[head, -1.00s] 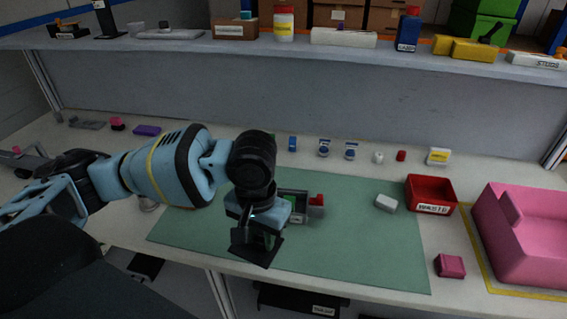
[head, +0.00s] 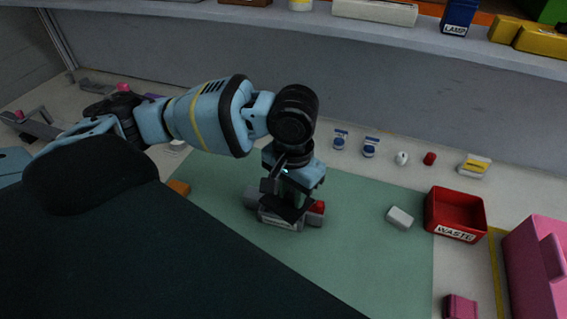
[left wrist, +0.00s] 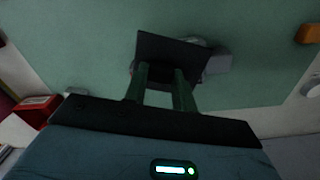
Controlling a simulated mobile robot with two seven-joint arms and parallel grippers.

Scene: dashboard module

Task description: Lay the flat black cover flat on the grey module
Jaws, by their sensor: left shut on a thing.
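My left gripper (head: 289,190) points down over the green mat and is shut on the flat black cover (head: 284,207). The cover is roughly level, above the grey module (head: 280,222). The module has a red part (head: 317,207) at its right end. In the left wrist view the black cover (left wrist: 168,50) sits across the fingertips (left wrist: 160,72) and hides most of the grey module (left wrist: 218,63), which shows past its right edge. I cannot tell whether cover and module touch. My right gripper is out of view.
An orange block (head: 178,187) lies on the mat's left side. A white block (head: 399,217) and a red WASTE bin (head: 456,214) are to the right, with a pink box (head: 538,262) beyond. Small bottles stand at the back. The mat's front right (head: 370,270) is clear.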

